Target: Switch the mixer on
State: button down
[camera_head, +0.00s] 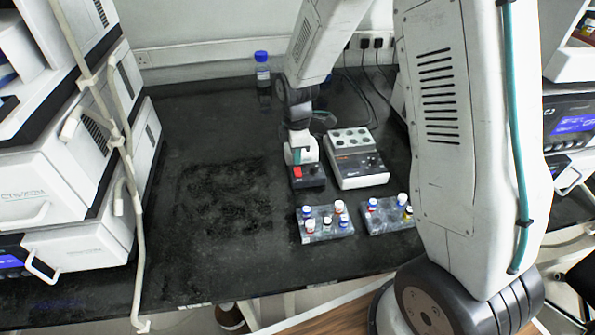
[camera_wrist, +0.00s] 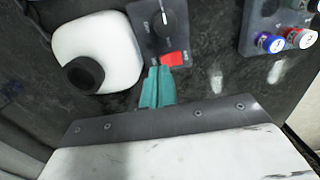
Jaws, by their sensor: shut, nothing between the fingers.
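The mixer has a white rounded body with a black cup (camera_wrist: 85,73) and a dark front panel (camera_wrist: 150,30) with a black knob and a red switch (camera_wrist: 174,58). In the head view its dark panel (camera_head: 312,178) and red switch (camera_head: 298,172) show on the black bench. My gripper (camera_wrist: 160,70) has teal fingers pressed together, with nothing between them. Their tips are right beside the red switch; I cannot tell whether they touch it. In the head view my gripper (camera_head: 297,158) is over the mixer and hides part of its body.
A white device with round wells (camera_head: 362,181) stands right of the mixer. Two grey racks of capped vials (camera_head: 328,234) (camera_head: 385,222) sit in front. A blue-capped bottle (camera_head: 262,72) stands at the back. The bench left of the mixer (camera_head: 225,130) is clear.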

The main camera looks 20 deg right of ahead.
jog(key=shift+f, duration=1.05)
dwell(0.4)
jog(key=shift+r, duration=2.55)
jog(key=shift+s+m, duration=0.35)
jog(key=shift+m, duration=0.35)
jog(key=s+d+r+m, duration=0.1)
jog(key=s+r+m, duration=0.6)
jog(key=s+r, duration=0.4)
jog(key=s+d+r+m+t, duration=0.1)
jog(key=s+r+m, duration=0.6)
jog(key=s, duration=1.1)
notch_tip(320, 180, up, 4)
jog(key=shift+s+d+f, duration=0.15)
jog(key=shift+d, duration=0.4)
